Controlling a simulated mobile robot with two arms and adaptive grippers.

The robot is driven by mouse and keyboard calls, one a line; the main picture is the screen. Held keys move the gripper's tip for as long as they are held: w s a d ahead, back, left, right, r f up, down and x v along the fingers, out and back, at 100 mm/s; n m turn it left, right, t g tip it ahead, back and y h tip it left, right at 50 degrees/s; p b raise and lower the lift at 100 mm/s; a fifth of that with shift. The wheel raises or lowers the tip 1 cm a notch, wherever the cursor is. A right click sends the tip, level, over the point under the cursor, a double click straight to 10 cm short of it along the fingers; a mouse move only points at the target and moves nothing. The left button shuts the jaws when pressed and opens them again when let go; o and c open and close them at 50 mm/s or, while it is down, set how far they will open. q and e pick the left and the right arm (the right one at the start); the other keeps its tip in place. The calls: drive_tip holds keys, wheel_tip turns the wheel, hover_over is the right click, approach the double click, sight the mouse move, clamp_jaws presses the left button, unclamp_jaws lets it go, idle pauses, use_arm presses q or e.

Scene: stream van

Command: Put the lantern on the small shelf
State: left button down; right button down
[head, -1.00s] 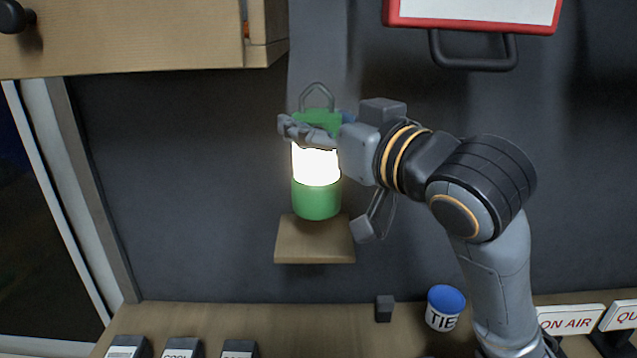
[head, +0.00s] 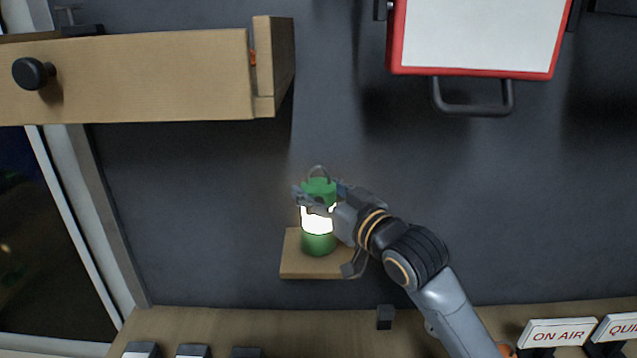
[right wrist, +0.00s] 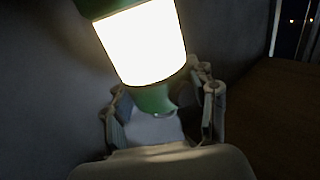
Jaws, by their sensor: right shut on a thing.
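The lantern (head: 318,243) is green with a glowing white middle and a wire loop on top. It stands upright over the small wooden shelf (head: 300,270) on the dark wall, its base overlapping the shelf top in the head view. I cannot tell for sure whether it bears on the shelf. My right gripper (head: 320,199) reaches in from the right and is shut on the lantern's upper part. In the right wrist view, the glowing lantern (right wrist: 142,45) fills the upper middle, above the fingers (right wrist: 163,108). My left gripper is not in view.
A wooden drawer (head: 130,78) with a black knob juts out at upper left. A red-framed white board (head: 478,35) with a dark handle (head: 472,108) hangs at upper right. Below is a wooden counter (head: 230,325) with a small dark block (head: 384,317) and an ON AIR sign (head: 557,333).

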drive_tip(key=shift+s, duration=0.1)
drive_tip(key=shift+f, duration=0.15)
drive_tip(key=shift+c, duration=2.1)
unclamp_jaws()
